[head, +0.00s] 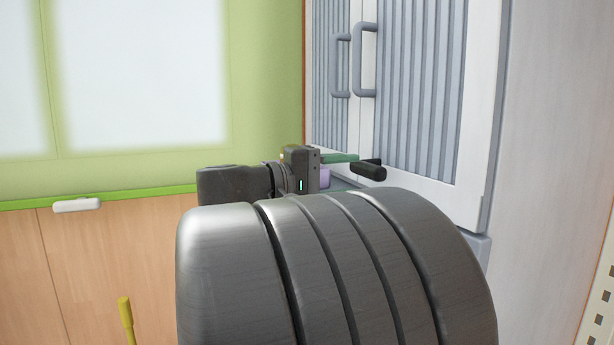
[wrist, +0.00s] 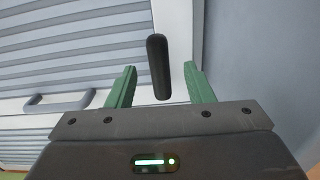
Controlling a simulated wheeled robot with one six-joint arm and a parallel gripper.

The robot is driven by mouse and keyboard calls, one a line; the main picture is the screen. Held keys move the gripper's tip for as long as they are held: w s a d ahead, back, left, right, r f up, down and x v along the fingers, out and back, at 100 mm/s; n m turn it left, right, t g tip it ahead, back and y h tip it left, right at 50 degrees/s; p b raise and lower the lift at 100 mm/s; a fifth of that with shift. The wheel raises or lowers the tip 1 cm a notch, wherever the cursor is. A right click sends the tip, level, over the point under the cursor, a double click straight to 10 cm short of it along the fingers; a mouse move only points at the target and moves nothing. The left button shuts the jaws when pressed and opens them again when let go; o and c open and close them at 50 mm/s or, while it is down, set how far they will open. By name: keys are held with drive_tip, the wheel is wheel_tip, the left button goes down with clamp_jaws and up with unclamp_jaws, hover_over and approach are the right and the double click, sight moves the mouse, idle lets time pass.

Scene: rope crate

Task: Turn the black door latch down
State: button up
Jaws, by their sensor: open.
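The black door latch (wrist: 157,67) shows in the wrist view as a rounded bar in front of the white cabinet door frame. In the head view the latch (head: 369,170) sticks out near the lower part of the ribbed door. My gripper (wrist: 160,80) is open, with a green finger on either side of the latch in the picture. Gaps show between the latch and both fingers. In the head view my gripper (head: 345,158) points right toward the latch, and one green finger reaches it in the picture. The latch's mount is not clearly visible.
The cabinet has ribbed grey doors (head: 416,80) with two grey pull handles (head: 362,60) above the latch. A green wall with white panels and a wooden lower part (head: 130,260) stands at left. My arm hides the lower middle of the head view.

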sight(382, 166)
drive_tip(key=shift+p+v, duration=0.3)
drive_tip(key=shift+v, duration=2.55)
drive_tip(key=shift+d, duration=0.1)
drive_tip(key=b+x, duration=0.2)
drive_tip(key=x, duration=1.1)
drive_tip(key=shift+w+d, duration=0.15)
drive_tip(key=shift+d, duration=0.15)
drive_tip(key=shift+a, duration=0.1)
drive_tip(key=p+v, duration=0.2)
drive_tip(key=v, duration=1.1)
drive_tip(key=shift+a, duration=0.35)
drive_tip(key=b+x, duration=0.2)
drive_tip(key=x, duration=1.1)
drive_tip(key=shift+d, duration=0.15)
drive_tip(key=shift+d+r+n+p, duration=0.3)
drive_tip(key=shift+d+r+p, duration=0.1)
drive_tip(key=shift+p, duration=0.5)
drive_tip(key=shift+a+r+n+p, duration=0.1)
drive_tip(key=shift+r+n+p, duration=0.1)
drive_tip(key=shift+n+p, duration=0.75)
drive_tip(key=shift+p, duration=0.4)
